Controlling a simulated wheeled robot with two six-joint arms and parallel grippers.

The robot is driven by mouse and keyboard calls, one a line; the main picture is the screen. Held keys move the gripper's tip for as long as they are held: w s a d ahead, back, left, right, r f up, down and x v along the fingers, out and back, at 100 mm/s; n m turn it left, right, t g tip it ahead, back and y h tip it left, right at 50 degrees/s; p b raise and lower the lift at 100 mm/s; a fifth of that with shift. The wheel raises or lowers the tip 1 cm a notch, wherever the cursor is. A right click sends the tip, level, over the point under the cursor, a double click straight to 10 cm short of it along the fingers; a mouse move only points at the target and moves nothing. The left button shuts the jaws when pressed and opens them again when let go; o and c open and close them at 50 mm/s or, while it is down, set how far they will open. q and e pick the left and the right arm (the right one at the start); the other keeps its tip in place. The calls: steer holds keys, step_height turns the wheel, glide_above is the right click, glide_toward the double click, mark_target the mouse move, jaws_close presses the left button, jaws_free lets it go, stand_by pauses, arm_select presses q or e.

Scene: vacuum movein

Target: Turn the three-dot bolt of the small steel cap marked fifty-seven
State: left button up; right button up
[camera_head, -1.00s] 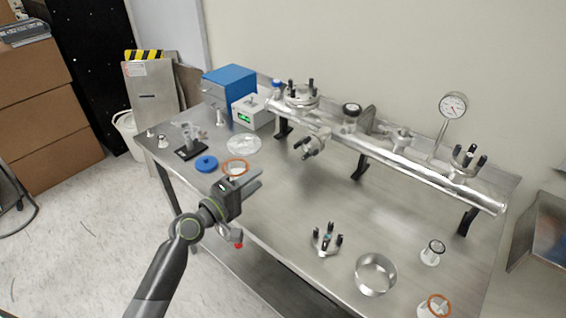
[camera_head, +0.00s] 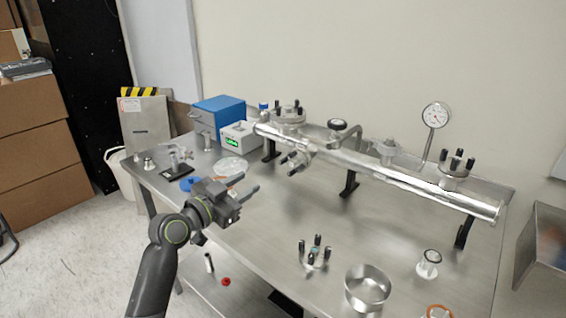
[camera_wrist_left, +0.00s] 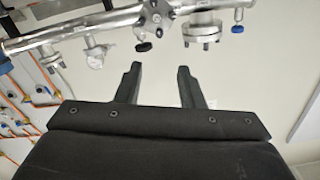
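Several caps with black-topped bolts are in the head view, but I cannot read a fifty-seven or dot marks on any. One cap (camera_head: 314,259) lies loose on the table, bolts up. Others sit on the steel pipe (camera_head: 390,179): one on top at the right (camera_head: 455,178), one on top at the left (camera_head: 287,117), one on its front side (camera_head: 298,160). My left gripper (camera_head: 251,181) is open and empty above the table's front left, short of the pipe. In the left wrist view its fingers (camera_wrist_left: 160,68) stand apart with nothing between them. My right gripper is not in view.
A steel ring (camera_head: 367,290) and a small white fitting (camera_head: 428,265) stand at the front right. A blue box (camera_head: 219,116) and a white meter (camera_head: 240,136) are at the back left. A pressure gauge (camera_head: 435,116) rises behind the pipe. The table's middle is clear.

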mark_target(288, 158)
arm_select(q)
steer(key=x, duration=1.6)
steer(key=shift+f, duration=0.1)
jaws_close()
